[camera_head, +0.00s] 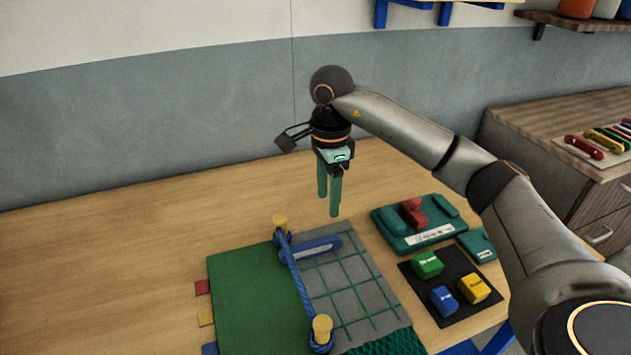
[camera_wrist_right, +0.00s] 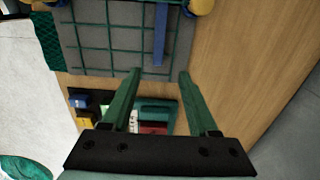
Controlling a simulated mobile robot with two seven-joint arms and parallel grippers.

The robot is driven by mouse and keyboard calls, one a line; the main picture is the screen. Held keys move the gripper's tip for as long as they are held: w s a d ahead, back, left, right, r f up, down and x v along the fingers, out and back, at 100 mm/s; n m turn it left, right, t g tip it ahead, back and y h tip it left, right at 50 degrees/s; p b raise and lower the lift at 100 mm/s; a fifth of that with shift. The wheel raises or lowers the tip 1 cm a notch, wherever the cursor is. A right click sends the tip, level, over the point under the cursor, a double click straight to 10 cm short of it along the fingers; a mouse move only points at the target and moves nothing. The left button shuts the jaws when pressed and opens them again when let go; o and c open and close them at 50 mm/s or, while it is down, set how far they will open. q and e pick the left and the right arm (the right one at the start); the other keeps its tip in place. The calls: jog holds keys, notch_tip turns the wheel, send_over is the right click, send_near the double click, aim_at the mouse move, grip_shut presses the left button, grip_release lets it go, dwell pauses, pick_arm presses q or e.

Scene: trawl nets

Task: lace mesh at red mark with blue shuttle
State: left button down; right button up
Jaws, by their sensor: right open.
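A long blue piece that looks like the shuttle (camera_head: 312,248) lies across the far end of the grey mesh board; it also shows in the right wrist view (camera_wrist_right: 159,38). The green-lined mesh (camera_head: 350,290) covers this board. A red tab (camera_head: 203,287) sits at the left edge of the green panel (camera_head: 240,300); I cannot tell whether it is the red mark. My right gripper (camera_head: 328,206) points down, open and empty, above the table just beyond the board's far end. It also shows in the right wrist view (camera_wrist_right: 160,73). My left gripper is out of view.
A blue rope (camera_head: 296,275) runs between two yellow pegs. To the right are a teal tray (camera_head: 395,242) with a red piece and a dark mat (camera_head: 420,290) with green, yellow and blue blocks. A wooden cabinet (camera_head: 540,120) stands farther right. The far-left table is clear.

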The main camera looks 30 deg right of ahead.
aim_at(327, 239)
notch_tip(327, 239, down, 12)
jog(key=shift+s+f+p, duration=0.15)
jog(key=shift+p, duration=0.25)
grip_shut()
dwell(0.5)
